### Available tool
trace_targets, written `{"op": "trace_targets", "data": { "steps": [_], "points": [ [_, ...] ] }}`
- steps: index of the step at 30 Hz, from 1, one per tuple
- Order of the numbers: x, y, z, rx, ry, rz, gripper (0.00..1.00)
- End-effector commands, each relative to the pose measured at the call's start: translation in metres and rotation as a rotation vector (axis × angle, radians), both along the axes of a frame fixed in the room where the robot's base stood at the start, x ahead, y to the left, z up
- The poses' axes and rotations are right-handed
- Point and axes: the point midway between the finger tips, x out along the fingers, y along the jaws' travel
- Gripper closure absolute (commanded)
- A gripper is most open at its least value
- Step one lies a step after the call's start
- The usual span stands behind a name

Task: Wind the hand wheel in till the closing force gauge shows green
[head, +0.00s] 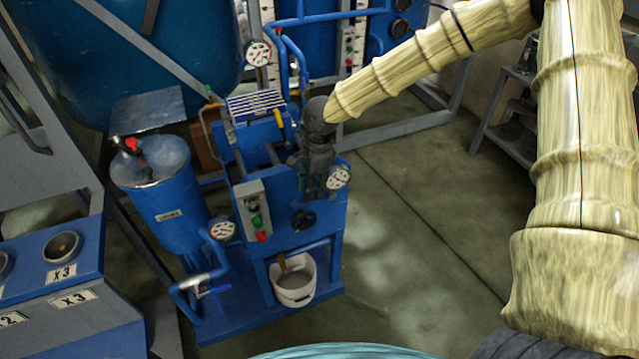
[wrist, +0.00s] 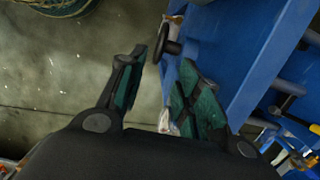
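The small black hand wheel (head: 304,219) sits on the front of the blue press (head: 330,222). In the wrist view the wheel (wrist: 172,46) sticks out from the blue panel, beyond my fingertips and roughly in line with the gap between them. My gripper (head: 316,187) hangs just above the wheel in the head view. In the wrist view my gripper (wrist: 165,68) has its fingers apart with nothing between them. A round white gauge (head: 338,177) is right of my gripper; its needle and any green zone are too small to read. I cannot tell which gauge shows closing force.
Another gauge (head: 222,230) is at the press's left, and one (head: 258,53) stands behind. A switch box (head: 254,212) with buttons is left of the wheel. A white bucket (head: 294,280) stands below. A blue drum (head: 165,195) is to the left. Floor on the right is clear.

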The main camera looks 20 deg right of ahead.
Motion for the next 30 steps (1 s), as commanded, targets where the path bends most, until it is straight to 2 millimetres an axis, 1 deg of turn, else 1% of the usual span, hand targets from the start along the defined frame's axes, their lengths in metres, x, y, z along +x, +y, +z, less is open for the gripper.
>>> {"op": "trace_targets", "data": {
  "steps": [8, 18, 24, 30],
  "points": [
    [0.0, 0.001, -0.003, -0.003, 0.0, 0.001, 0.66],
    [-0.001, 0.016, -0.038, -0.088, 0.0, 0.004, 0.66],
    [-0.001, 0.023, -0.046, -0.131, -0.004, 0.003, 0.66],
    [-0.001, 0.025, -0.051, -0.141, -0.004, 0.0, 0.66]
  ]
}}
